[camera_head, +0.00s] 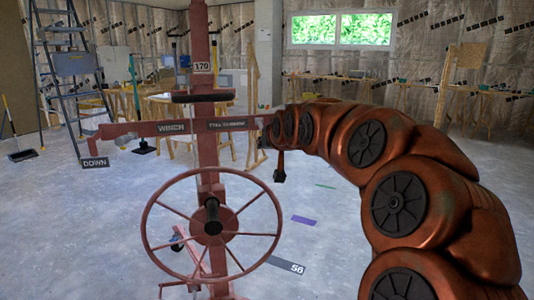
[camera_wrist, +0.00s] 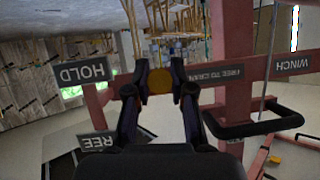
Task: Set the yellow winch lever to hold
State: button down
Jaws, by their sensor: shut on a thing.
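The yellow winch lever's round knob (camera_wrist: 159,83) sits between the fingertips of my gripper (camera_wrist: 159,78) in the wrist view, and the gripper is shut on it. A HOLD sign (camera_wrist: 83,72) is left of the fingers. A second sign (camera_wrist: 97,141), partly cut off and reading REE, is lower left. A sign reading FREE TO CRANK (camera_wrist: 222,72) is on the red crossbar to the right. In the head view my arm covers the lever, and the gripper cannot be made out clearly.
The red lift post (camera_head: 201,120) carries a large handwheel (camera_head: 212,227) and a WINCH sign (camera_head: 171,128). A DOWN sign (camera_head: 95,162) hangs at the left end of its bar. A stepladder (camera_head: 72,75) stands at back left. The floor between the post and the back tables is mostly clear.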

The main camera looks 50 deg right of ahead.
jog(key=shift+w+d+f+t+h+b, duration=0.1)
jog(key=shift+f+t+h+b, duration=0.2)
jog(key=shift+f+b, duration=0.35)
jog(key=shift+w+d+f+t+h+b, duration=0.1)
jog(key=shift+f+t+h+b, duration=0.15)
jog(key=shift+b, duration=0.6)
jog(key=shift+t, duration=0.25)
jog(key=c, duration=1)
grip_release()
jog(key=shift+w, duration=0.1)
jog(key=shift+f, duration=0.1)
jog(key=shift+v, duration=3.8)
